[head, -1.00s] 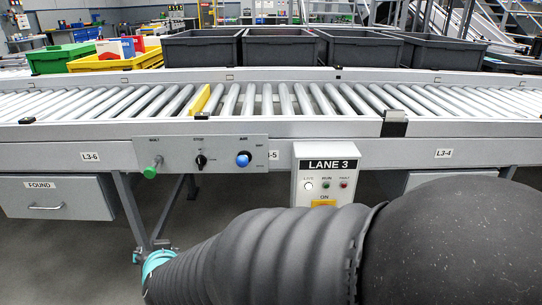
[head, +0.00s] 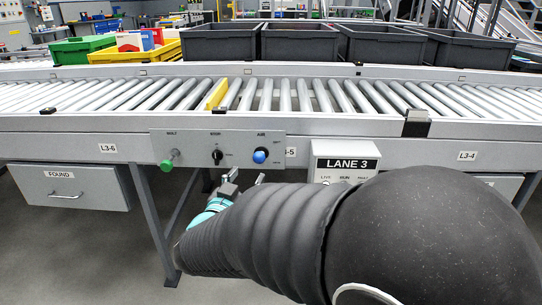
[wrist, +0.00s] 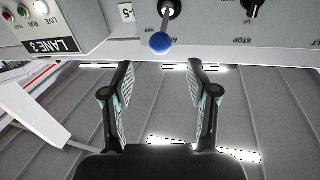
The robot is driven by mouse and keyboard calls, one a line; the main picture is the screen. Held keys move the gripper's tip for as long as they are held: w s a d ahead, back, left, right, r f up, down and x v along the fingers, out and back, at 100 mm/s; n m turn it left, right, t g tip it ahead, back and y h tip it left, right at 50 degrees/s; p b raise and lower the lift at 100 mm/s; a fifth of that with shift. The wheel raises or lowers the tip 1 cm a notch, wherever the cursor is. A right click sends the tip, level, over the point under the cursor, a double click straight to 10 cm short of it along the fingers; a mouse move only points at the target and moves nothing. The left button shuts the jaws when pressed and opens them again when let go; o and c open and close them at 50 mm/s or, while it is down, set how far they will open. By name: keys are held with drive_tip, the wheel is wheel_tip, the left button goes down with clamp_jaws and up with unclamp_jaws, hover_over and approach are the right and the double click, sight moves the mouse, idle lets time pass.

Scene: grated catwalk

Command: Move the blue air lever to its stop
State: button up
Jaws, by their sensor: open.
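The blue air lever (head: 260,156) is a round blue knob on a black base at the right of the grey control panel (head: 190,150), under the AIR label. In the wrist view the blue knob (wrist: 161,43) is at the top centre, on a short stem below its black base. My gripper (wrist: 162,68) is open and empty, its two fingers apart on either side of the knob's line. The knob shows above the fingertips, apart from them. In the head view my gripper (head: 243,181) is just below the panel, partly hidden by my arm.
A green knob (head: 167,164) and a black STOP switch (head: 217,156) sit left on the same panel. The LANE 3 box (head: 346,163) stands out to its right. The roller conveyor (head: 300,97) runs above, with grey bins (head: 300,44) behind.

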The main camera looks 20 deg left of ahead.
sight(257, 162)
drive_tip(key=w, duration=1)
drive_tip(key=shift+d, duration=0.1)
